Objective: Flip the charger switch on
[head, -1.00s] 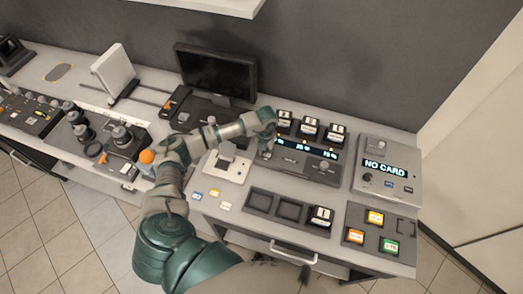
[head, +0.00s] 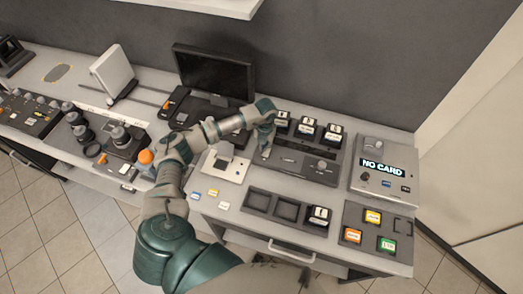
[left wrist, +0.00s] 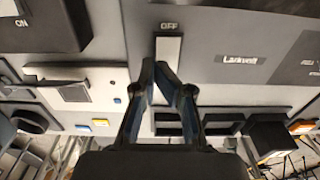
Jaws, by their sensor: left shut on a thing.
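The grey charger (head: 285,158) stands on the right-hand worktop with several batteries (head: 307,127) along its back. Its display strip is dark. In the left wrist view, a pale upright switch plate (left wrist: 175,50) sits under an OFF label on the charger face (left wrist: 220,75). My left gripper (head: 265,149) is at the charger's left end. In the wrist view its fingertips (left wrist: 163,68) are nearly together over the plate, shut on the small charger switch, which the fingers mostly hide. My right gripper is not in view.
A NO CARD unit (head: 385,180) stands to the right. In front are a tray with empty slots and one battery (head: 318,217), and a pad with coloured cards (head: 378,228). A monitor (head: 213,72) stands behind my left arm. A white plate device (head: 226,166) lies left of the charger.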

